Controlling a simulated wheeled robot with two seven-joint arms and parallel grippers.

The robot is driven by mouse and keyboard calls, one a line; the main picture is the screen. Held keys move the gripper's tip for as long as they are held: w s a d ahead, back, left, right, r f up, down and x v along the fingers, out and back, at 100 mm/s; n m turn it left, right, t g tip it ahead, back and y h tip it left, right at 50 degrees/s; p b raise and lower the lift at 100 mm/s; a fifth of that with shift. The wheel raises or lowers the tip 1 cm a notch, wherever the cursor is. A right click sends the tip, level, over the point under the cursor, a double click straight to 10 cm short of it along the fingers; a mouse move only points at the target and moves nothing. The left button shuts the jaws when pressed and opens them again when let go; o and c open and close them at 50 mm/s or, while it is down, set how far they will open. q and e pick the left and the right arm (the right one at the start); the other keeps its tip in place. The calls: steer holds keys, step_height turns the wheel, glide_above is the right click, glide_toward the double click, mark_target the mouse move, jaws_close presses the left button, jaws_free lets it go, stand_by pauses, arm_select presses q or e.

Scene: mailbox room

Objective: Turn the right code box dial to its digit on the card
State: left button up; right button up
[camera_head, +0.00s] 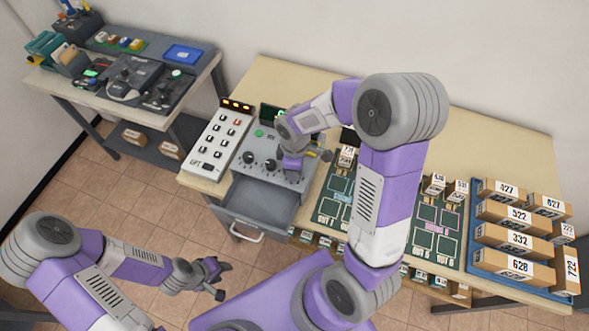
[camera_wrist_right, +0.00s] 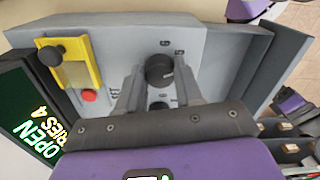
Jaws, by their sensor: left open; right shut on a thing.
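The grey code box (camera_head: 262,142) stands on the table with a row of dark dials. The left dial (camera_head: 248,157) and the middle dial (camera_head: 270,164) show in the head view. My right gripper (camera_head: 292,172) covers the right end of the row. In the right wrist view, its fingers (camera_wrist_right: 160,84) are shut on a black dial (camera_wrist_right: 159,68), which has a light pointer mark. My left gripper (camera_head: 217,281) is open and empty, low over the floor side. I cannot make out a code card.
A drawer (camera_head: 258,200) stands open below the box. A screen (camera_wrist_right: 32,120) reads OPEN and TRIES 4. A red button (camera_wrist_right: 88,95) and yellow plate (camera_wrist_right: 77,60) are near the fingers. A white keypad panel (camera_head: 217,140) stands left; numbered parcels (camera_head: 515,240) fill the right.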

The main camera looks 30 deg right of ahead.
steer(key=shift+m+b, duration=0.5)
steer(key=shift+m, duration=1.5)
steer(key=o, duration=1)
steer(key=shift+o, duration=0.2)
steer(key=shift+r+p, duration=0.6)
steer(key=shift+r, duration=3.2)
